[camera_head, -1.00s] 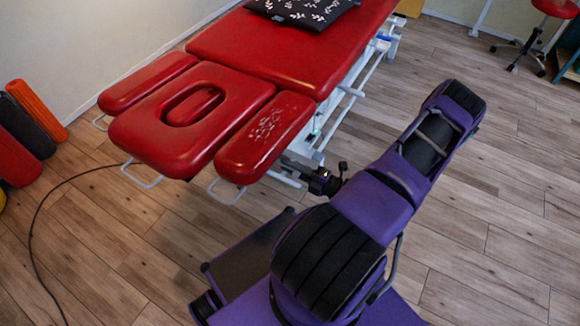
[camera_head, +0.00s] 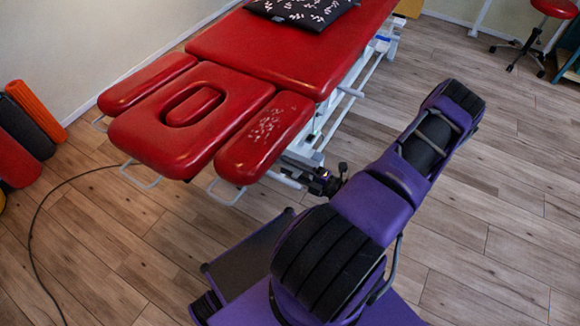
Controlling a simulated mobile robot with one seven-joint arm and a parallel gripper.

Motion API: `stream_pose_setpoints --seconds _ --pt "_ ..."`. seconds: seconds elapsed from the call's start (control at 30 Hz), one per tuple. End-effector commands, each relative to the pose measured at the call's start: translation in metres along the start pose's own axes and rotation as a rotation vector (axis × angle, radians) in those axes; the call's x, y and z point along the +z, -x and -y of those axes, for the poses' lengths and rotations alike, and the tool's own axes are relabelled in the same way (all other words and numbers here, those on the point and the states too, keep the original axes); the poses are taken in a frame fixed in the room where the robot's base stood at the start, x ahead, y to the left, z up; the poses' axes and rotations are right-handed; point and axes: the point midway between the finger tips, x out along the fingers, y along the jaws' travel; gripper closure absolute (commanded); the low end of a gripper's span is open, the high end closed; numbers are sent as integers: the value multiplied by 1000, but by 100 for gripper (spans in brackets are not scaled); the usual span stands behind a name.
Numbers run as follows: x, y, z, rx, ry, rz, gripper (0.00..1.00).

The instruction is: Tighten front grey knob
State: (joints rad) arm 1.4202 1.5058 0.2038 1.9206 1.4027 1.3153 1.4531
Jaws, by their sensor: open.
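The red treatment table (camera_head: 290,52) has a headrest with an oval face hole and two red side pads. The near right pad (camera_head: 265,138) shows a worn white patch. My gripper (camera_head: 298,166) is at the white frame below and right of this pad, small and dark. Its jaws are open, but their fingertips are hard to make out against the frame. My purple arm stands in front on the right. I cannot make out the front grey knob; it may be hidden under the pad or behind my gripper.
A dark cable (camera_head: 38,215) runs over the wooden floor on the left. Orange, black and red rolls (camera_head: 35,105) stand by the wall. A patterned black cushion (camera_head: 300,10) lies on the table. A red stool (camera_head: 553,8) is far right.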

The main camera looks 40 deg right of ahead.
Motion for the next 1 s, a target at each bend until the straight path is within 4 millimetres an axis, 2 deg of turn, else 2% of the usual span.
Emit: stream_pose_setpoints --seconds 0.13,0.23,0.7,0.9,1.0 --pt "0 6 0 0 1 1 49" --pt "1 20 0 -1 2 2 49" --pt "1 131 1 -2 1 3 49" --pt "1 163 0 -1 2 2 49" --pt "0 171 0 0 0 1 49"
